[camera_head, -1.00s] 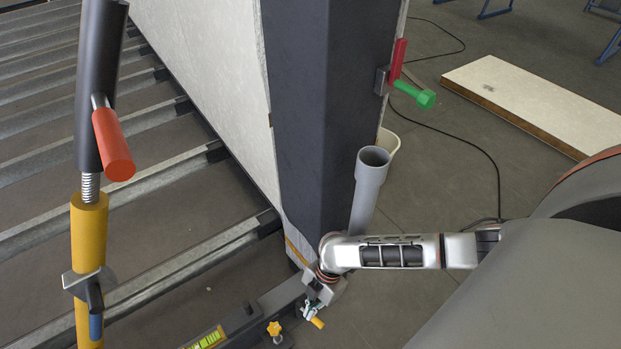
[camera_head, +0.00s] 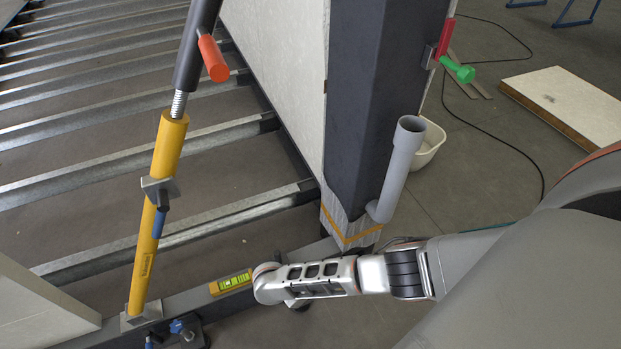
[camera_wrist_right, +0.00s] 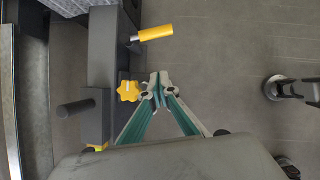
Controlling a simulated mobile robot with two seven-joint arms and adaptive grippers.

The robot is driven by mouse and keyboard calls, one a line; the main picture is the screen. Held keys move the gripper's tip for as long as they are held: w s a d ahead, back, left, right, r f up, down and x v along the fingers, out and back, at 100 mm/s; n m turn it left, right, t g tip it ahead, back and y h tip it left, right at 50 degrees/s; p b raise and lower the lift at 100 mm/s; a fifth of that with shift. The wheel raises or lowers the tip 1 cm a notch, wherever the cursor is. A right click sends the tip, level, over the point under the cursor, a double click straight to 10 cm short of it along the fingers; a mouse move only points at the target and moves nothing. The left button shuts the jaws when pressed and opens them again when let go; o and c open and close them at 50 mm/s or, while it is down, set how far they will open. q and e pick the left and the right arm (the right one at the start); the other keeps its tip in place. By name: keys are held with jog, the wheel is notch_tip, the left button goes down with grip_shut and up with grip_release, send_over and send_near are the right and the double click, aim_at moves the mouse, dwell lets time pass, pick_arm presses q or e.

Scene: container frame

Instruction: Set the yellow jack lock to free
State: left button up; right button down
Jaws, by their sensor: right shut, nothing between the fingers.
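A yellow-handled lever (camera_wrist_right: 155,33) sticks out from a dark grey metal block (camera_wrist_right: 103,50) at the top of the right wrist view. Below it is a yellow star knob (camera_wrist_right: 128,91) on the same block. My right gripper (camera_wrist_right: 157,84) is shut and empty, its fingertips just right of the knob; I cannot tell whether they touch it. In the head view, my right arm hides the gripper, the lever and the knob. A tilted yellow tube (camera_head: 153,240) with a grey collar and blue handle stands at the left there. My left gripper is not in view.
A dark pillar (camera_head: 377,90) and grey pipe (camera_head: 401,165) stand beside my right arm. A yellow-green level (camera_head: 231,282) lies on the beam left of the arm. A red handle (camera_head: 213,58) and a green-knobbed lever (camera_head: 457,68) stick out above.

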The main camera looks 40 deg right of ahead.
jog(key=s+a+b+x, duration=0.1)
jog(key=b+x, duration=0.3)
jog(key=x, duration=0.5)
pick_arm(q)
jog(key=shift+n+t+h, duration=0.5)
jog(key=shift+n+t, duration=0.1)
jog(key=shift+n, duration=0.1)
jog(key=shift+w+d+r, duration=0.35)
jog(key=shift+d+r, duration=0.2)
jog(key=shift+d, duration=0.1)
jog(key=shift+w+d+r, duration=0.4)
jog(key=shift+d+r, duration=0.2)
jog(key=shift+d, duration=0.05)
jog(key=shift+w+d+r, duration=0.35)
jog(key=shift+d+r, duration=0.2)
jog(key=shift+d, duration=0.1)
pick_arm(e)
jog(key=shift+w+d+r, duration=0.15)
jog(key=shift+d+r, duration=0.1)
jog(key=shift+d, duration=0.45)
jog(key=shift+w+d+r, duration=0.15)
jog(key=shift+d+r, duration=0.1)
jog(key=shift+d, duration=0.45)
jog(key=shift+w+d+r, duration=0.15)
jog(key=shift+d+r, duration=0.1)
jog(key=shift+d, duration=0.45)
